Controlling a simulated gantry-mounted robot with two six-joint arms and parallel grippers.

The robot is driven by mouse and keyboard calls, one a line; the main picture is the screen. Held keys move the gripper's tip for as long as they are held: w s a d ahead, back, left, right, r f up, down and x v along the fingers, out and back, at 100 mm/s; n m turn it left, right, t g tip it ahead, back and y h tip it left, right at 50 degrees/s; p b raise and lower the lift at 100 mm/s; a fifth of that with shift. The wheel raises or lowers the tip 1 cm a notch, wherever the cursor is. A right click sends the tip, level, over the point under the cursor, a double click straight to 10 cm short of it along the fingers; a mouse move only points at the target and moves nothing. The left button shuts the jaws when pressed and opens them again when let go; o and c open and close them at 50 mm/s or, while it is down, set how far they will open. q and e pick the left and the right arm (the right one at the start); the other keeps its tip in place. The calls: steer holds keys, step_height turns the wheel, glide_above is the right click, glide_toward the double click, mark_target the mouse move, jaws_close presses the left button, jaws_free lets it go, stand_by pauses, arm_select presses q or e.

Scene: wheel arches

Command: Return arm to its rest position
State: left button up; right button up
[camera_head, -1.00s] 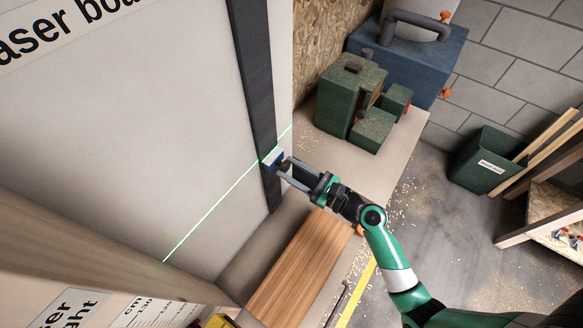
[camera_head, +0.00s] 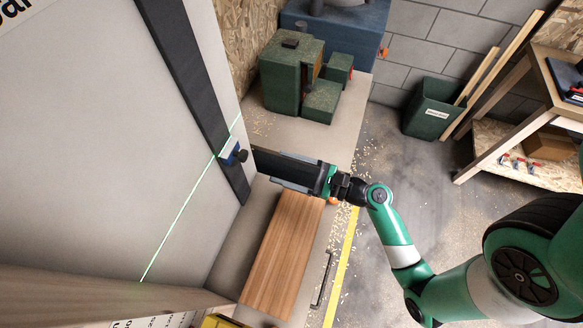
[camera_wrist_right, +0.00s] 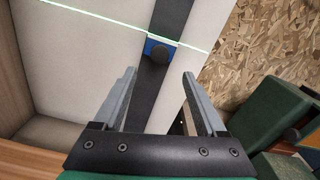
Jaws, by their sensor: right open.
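My right gripper (camera_head: 268,168) is in front of the pale board, to the right of a small blue slider with a dark knob (camera_head: 236,154). The slider sits on a dark vertical rail (camera_head: 185,75), where a green laser line (camera_head: 185,210) crosses the board. In the right wrist view the right gripper (camera_wrist_right: 158,85) has its two grey fingers wide apart with nothing between them. The knob (camera_wrist_right: 159,53) shows beyond the fingertips, apart from them. My left gripper is not in view.
A green machine (camera_head: 292,80) and a blue case (camera_head: 345,35) stand at the back. A wooden plank (camera_head: 285,255) lies below the right gripper. A green bin (camera_head: 430,110) and a wooden workbench (camera_head: 540,100) stand at right. Floor between is open.

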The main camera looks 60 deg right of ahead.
steer(key=shift+s+d, duration=0.1)
steer(key=shift+s, duration=0.9)
